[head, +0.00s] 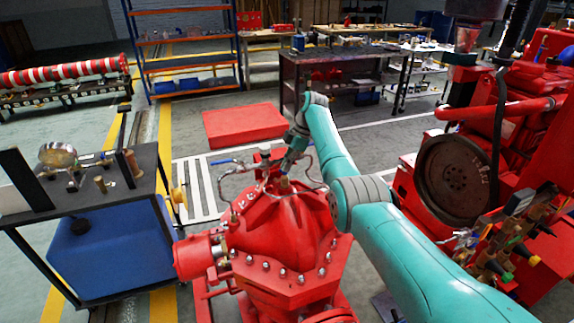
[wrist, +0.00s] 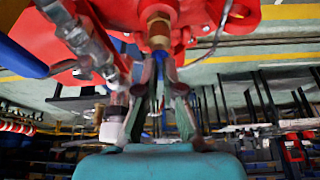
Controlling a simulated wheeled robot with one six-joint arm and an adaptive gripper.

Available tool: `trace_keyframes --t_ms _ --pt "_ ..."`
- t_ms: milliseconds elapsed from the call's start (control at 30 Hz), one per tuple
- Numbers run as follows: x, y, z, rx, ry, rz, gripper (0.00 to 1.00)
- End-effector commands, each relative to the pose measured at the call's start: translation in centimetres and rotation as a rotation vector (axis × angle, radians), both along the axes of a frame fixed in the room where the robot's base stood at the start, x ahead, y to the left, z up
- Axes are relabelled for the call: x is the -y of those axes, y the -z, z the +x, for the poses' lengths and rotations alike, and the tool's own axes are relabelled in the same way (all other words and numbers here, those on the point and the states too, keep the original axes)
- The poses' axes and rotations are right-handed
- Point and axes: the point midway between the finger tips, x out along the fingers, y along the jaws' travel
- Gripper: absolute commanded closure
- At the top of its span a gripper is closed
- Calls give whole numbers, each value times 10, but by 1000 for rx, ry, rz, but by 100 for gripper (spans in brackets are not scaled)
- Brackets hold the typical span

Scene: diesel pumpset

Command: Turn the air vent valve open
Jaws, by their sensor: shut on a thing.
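The red pump casing (head: 280,225) stands in the middle of the head view. A brass fitting (head: 284,186) sits on its top; I take it as the air vent valve. In the wrist view the brass fitting (wrist: 159,27) is at the top centre, against the red casing. My gripper (head: 286,174) reaches down to it. In the wrist view the fingers of my gripper (wrist: 160,55) are closed in at the fitting, shut on its handle, which they mostly hide. I cannot tell the handle's angle.
Metal pipes (head: 307,163) curve close around the fitting. A blue-handled lever (head: 226,162) stands to the left; its blue handle (wrist: 20,57) also shows in the wrist view. The red engine (head: 500,130) is at right, a gauge cart (head: 90,190) at left.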

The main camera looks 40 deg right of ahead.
Motion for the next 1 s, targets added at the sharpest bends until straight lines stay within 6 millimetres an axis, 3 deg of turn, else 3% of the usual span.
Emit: trace_keyframes --t_ms 33,100,167,567,1000 --pt "0 1 0 -1 1 -1 100" --pt "0 1 0 -1 1 -1 79" --pt "0 1 0 -1 1 -1 69" --pt "3 -7 -1 0 1 -1 69" --pt "32 -81 -11 1 3 -1 69"
